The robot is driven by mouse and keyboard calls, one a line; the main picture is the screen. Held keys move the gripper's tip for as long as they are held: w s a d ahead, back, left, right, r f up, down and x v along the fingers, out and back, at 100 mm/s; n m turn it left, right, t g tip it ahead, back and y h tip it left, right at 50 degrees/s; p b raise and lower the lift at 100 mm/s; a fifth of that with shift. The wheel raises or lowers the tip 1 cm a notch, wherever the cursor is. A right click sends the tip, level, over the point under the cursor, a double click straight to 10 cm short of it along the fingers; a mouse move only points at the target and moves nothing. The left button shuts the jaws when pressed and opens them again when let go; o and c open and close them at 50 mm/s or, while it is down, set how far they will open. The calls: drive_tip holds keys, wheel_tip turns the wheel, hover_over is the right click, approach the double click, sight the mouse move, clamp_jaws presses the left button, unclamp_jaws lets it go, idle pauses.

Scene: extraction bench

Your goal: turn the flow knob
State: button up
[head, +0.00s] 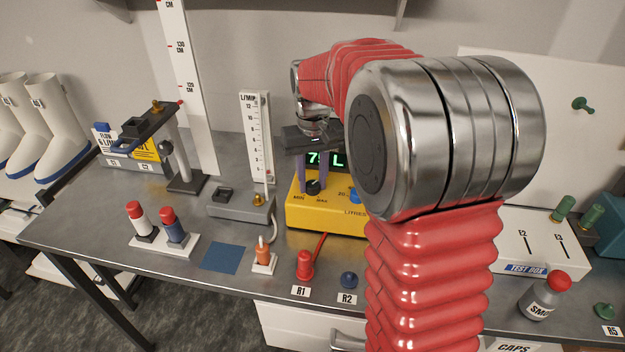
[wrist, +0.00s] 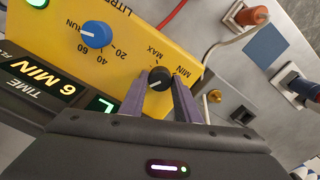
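The flow knob is a small black knob (head: 313,187) between MIN and MAX marks on the front of the yellow pump box (head: 305,215). In the wrist view the black knob (wrist: 159,79) has a white pointer line and sits between the tips of my two purple fingers. My gripper (head: 314,180) reaches down in front of the box, and it also shows in the wrist view (wrist: 160,88). Its fingers are apart, one on each side of the knob, with a narrow gap seeming to show; I cannot tell whether either finger touches it.
A blue LITRES knob (wrist: 96,34) is beside the black one. A flow gauge (head: 257,135) stands left of the box. My arm hides the box's right side.

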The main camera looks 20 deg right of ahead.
sight(312, 183)
drive_tip(key=o, duration=0.4)
wheel_tip(312, 183, up, 14)
drive_tip(key=shift+f, duration=0.15)
idle(0.6)
idle(0.3)
